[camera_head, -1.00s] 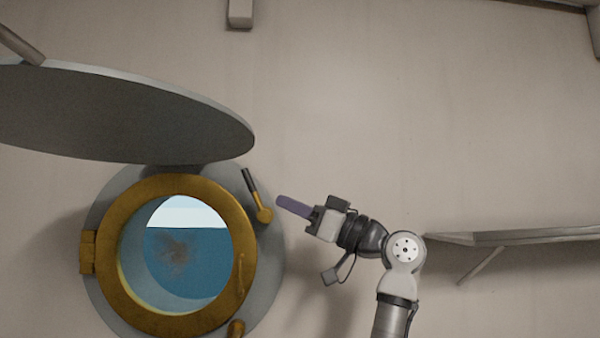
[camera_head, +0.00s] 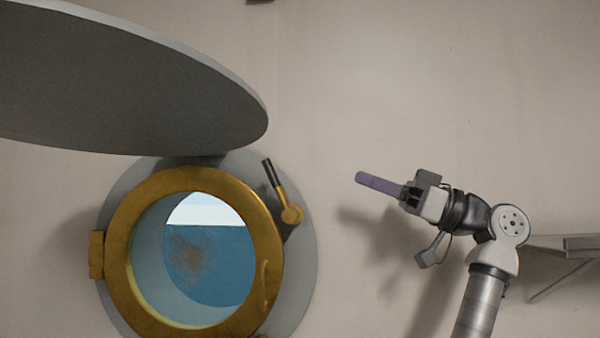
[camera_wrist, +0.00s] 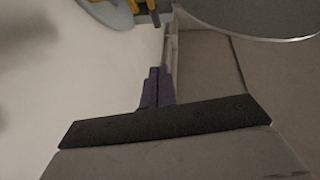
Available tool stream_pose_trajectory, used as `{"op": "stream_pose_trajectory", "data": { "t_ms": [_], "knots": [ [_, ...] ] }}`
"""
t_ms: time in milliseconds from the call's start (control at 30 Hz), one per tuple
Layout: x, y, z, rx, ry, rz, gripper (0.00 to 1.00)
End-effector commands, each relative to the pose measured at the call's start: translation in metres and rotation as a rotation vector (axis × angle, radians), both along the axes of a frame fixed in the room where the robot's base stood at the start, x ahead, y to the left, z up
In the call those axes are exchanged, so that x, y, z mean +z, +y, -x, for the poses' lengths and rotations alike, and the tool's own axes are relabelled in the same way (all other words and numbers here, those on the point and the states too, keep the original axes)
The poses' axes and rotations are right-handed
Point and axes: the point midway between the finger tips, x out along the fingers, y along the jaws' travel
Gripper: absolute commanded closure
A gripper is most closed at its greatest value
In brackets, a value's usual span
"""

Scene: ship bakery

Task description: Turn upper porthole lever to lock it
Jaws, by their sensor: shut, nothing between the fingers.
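The brass porthole (camera_head: 118,255) is in the left half of the head view, with a hinge on its left and blue water behind the glass. The upper lever (camera_head: 282,197) sits at its upper right: a brass pivot with a dark handle pointing up and slightly left. My gripper (camera_head: 360,178) is to the right of the lever, well apart from it, its purple fingers shut and empty, pointing left. In the wrist view the purple fingers (camera_wrist: 157,88) are together, and part of the brass lever (camera_wrist: 137,5) shows at the top.
A large grey round cover (camera_head: 130,85) juts out above the porthole. A shelf (camera_head: 570,245) is on the wall at the right. The wall between lever and gripper is bare. The lower lever is almost wholly out of the head view.

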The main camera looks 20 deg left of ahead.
Motion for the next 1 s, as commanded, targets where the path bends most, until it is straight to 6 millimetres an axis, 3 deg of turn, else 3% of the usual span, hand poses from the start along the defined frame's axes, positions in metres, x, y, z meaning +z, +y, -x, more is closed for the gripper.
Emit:
{"op": "stream_pose_trajectory", "data": {
  "t_ms": [233, 600, 800, 1000],
  "knots": [
    [0.012, 0.023, 0.003, 0.002, -0.001, 0.001, 1.00],
    [0.041, 0.095, 0.013, 0.002, 0.000, 0.000, 1.00],
    [0.026, 0.120, 0.014, 0.002, 0.001, 0.000, 1.00],
    [0.021, 0.129, 0.015, -0.001, 0.000, 0.000, 1.00]
  ]
}}
